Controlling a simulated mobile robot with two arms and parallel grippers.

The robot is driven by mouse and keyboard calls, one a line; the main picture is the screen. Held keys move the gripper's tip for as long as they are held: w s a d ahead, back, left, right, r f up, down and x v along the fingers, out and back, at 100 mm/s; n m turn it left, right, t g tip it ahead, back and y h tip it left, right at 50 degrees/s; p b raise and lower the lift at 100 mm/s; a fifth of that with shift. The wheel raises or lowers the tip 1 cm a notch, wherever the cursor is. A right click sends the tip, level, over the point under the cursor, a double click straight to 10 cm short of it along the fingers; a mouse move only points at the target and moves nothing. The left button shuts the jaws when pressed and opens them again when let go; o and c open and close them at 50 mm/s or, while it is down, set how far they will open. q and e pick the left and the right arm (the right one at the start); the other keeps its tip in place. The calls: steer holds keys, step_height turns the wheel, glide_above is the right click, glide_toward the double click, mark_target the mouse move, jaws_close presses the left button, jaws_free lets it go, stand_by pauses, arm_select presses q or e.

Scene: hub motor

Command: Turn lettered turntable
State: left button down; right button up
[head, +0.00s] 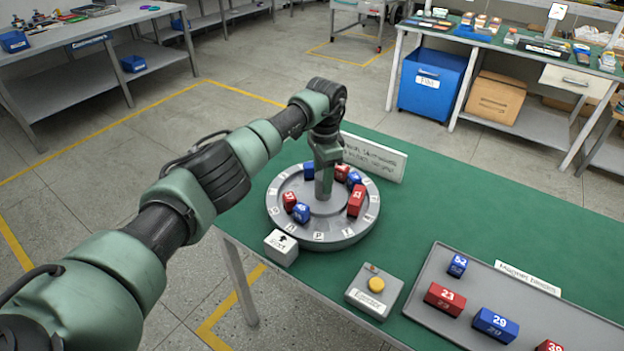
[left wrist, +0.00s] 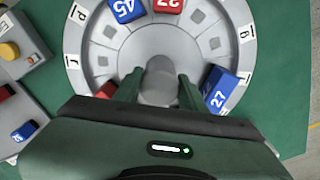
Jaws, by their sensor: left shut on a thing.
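The round grey turntable (head: 345,237) stands on the green table, with lettered tags around its rim and several red and blue numbered blocks on top. It also shows in the left wrist view (left wrist: 120,65). My left gripper (head: 324,193) reaches straight down at its centre. In the left wrist view the two green fingers (left wrist: 160,92) are shut on the grey central knob (left wrist: 160,70). A blue block 45 (left wrist: 127,9), a red block 27 (left wrist: 168,5) and a blue block 27 (left wrist: 217,89) sit around the knob. My right gripper is not in view.
A small box with an arrow (head: 281,246) stands against the turntable's near-left rim. A box with a yellow button (head: 375,289) and a grey tray (head: 425,285) with numbered blocks lie to the right. A white sign (head: 377,158) stands behind. The green table (head: 490,215) is clear at the back right.

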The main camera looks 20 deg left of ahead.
arm_select(q)
steer(key=shift+w+r, duration=0.15)
stand_by(0.4)
steer(key=c, duration=1.1)
jaws_free()
steer(key=shift+o, duration=1.4)
step_height(320, 180, up, 8)
steer(key=shift+f+b, duration=0.15)
steer(key=shift+b, duration=0.6)
steer(key=shift+f, duration=0.1)
